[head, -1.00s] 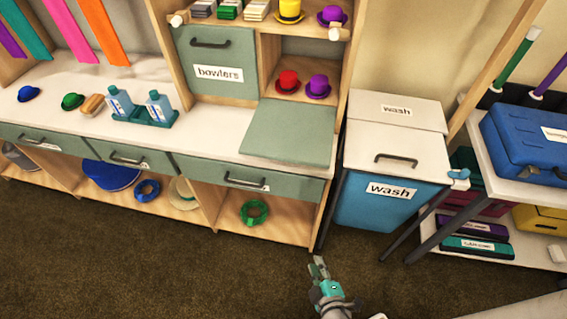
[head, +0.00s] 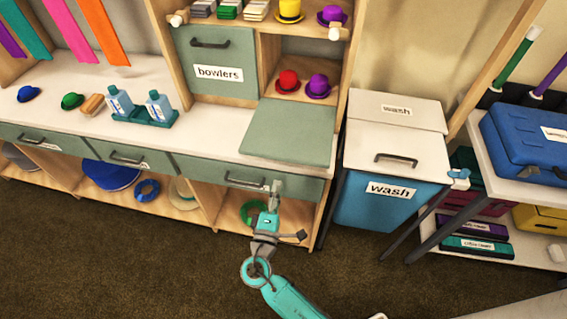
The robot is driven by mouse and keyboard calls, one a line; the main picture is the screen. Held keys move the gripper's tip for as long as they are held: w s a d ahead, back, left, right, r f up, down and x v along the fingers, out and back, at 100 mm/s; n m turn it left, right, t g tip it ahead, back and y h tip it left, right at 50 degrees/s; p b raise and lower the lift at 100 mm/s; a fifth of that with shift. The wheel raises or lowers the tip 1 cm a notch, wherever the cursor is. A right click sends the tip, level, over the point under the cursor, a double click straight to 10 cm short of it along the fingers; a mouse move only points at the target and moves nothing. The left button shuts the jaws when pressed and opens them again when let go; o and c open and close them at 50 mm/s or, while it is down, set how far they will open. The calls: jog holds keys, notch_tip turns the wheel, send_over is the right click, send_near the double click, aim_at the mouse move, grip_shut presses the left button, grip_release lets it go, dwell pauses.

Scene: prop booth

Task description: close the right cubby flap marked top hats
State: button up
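The right cubby flap (head: 290,132) is a grey-green panel. It is hinged down and lies flat over the white counter, so the right cubby stands open. Its label and handle do not show; its outer face is turned down. Inside the cubby are a red hat (head: 288,82) and a purple hat (head: 318,86). My gripper (head: 276,190) is in front of the right drawer, below the flap's front edge and apart from the flap. It looks empty; its fingers are too small to tell whether they are open.
The left flap marked bowlers (head: 212,65) is shut. A blue bin marked wash (head: 385,205) stands right of the counter. A teal tray (head: 150,120) with blue bottles sits on the counter to the left. A drawer handle (head: 240,181) is near my gripper. The floor in front is clear.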

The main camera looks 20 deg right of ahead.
aim_at(283, 164)
jog(key=x, duration=0.9)
jog(key=shift+w+d, duration=0.1)
grip_shut()
